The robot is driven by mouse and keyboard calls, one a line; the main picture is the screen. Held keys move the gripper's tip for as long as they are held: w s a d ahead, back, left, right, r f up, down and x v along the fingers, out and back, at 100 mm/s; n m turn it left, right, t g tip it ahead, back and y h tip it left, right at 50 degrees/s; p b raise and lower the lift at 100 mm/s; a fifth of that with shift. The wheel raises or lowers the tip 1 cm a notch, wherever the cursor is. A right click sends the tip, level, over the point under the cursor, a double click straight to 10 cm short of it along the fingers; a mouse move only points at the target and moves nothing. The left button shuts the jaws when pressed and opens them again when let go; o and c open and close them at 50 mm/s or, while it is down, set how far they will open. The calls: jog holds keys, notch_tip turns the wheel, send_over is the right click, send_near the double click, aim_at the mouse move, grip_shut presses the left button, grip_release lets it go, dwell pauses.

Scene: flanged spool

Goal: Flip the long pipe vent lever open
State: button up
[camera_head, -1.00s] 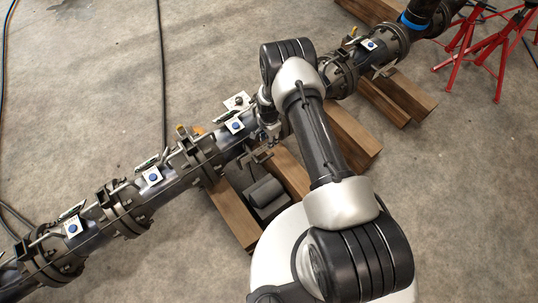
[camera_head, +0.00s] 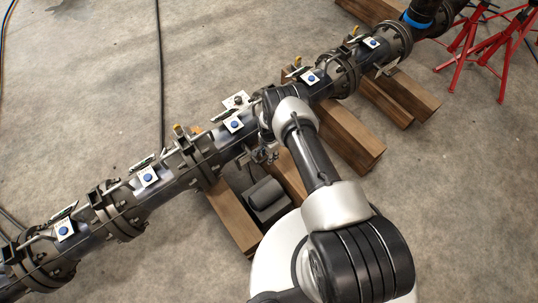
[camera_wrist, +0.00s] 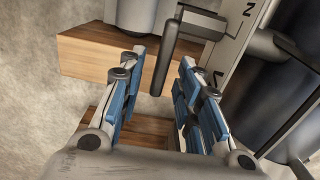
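The long pipe (camera_head: 205,143) runs diagonally across the head view, with several flanges and small plates along it. In the wrist view, a dark bent lever (camera_wrist: 164,62) hangs from beside a white lettered plate (camera_wrist: 236,45). My gripper (camera_wrist: 160,65) is open, with blue pads on both fingers. The lever's free arm lies between the fingers in the picture, nearer the right one. I see gaps on both sides and no clear contact; its depth relative to the fingertips is hard to tell. In the head view, my gripper (camera_head: 265,154) is small beside the pipe's near side, partly hidden by my wrist.
Wooden blocks (camera_head: 232,217) support the pipe, and a grey cylindrical object (camera_head: 266,194) lies between them. Red stands (camera_head: 505,55) are at the upper right. Dark pipe body (camera_wrist: 295,50) fills the wrist view's right side.

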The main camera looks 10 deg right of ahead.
jog(key=shift+c, duration=0.3)
grip_shut()
dwell(0.4)
